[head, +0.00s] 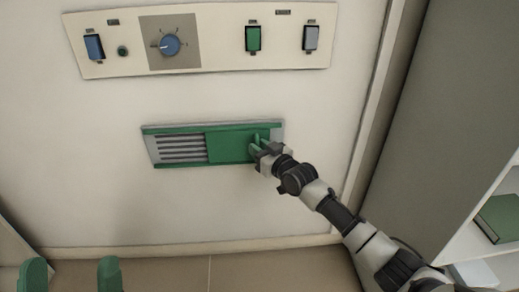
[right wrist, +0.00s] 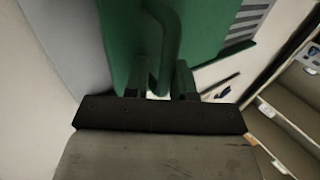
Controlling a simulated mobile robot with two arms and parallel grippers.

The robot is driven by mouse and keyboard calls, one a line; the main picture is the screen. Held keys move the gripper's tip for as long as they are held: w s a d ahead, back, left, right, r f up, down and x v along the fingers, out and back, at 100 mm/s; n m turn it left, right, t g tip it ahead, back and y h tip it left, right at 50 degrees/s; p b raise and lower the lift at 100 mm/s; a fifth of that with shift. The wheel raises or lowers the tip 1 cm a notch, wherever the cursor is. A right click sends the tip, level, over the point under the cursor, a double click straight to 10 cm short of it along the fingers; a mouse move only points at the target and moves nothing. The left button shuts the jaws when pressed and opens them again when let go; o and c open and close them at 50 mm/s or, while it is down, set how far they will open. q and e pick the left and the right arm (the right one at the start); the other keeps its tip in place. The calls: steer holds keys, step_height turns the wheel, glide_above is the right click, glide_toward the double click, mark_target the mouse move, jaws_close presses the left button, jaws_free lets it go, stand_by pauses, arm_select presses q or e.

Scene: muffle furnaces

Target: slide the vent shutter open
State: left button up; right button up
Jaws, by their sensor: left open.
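The vent (head: 148,146) is a grey plate with green rails, low on the pale furnace front. Its green shutter (head: 228,146) covers the right part, and grey slats (head: 181,148) show at left. An upright green handle stands at the shutter's right end; in the right wrist view the handle (right wrist: 172,35) is a bent bar. My right gripper (head: 262,148) is at this handle, with one finger on each side and little gap visible, so it looks shut on it. My left gripper (head: 72,274) is open and empty at the bottom left, its green fingers wide apart, away from the vent.
A control panel (head: 225,50) with switches and a blue dial (head: 170,44) is above the vent. A grey cabinet side (head: 432,120) and a white shelf with a green book (head: 500,217) stand at right. Wall left of the vent is clear.

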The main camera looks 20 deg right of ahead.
arm_select(q)
steer(key=w+f+g+y+p, duration=0.3)
steer(key=f+g, duration=0.6)
steer(key=shift+a+f+y+p, duration=0.3)
steer(key=shift+a, duration=0.15)
arm_select(e)
steer(key=v, duration=1)
steer(key=shift+s+d, duration=0.15)
steer(key=shift+s, duration=0.25)
arm_select(q)
steer(key=shift+w, duration=0.1)
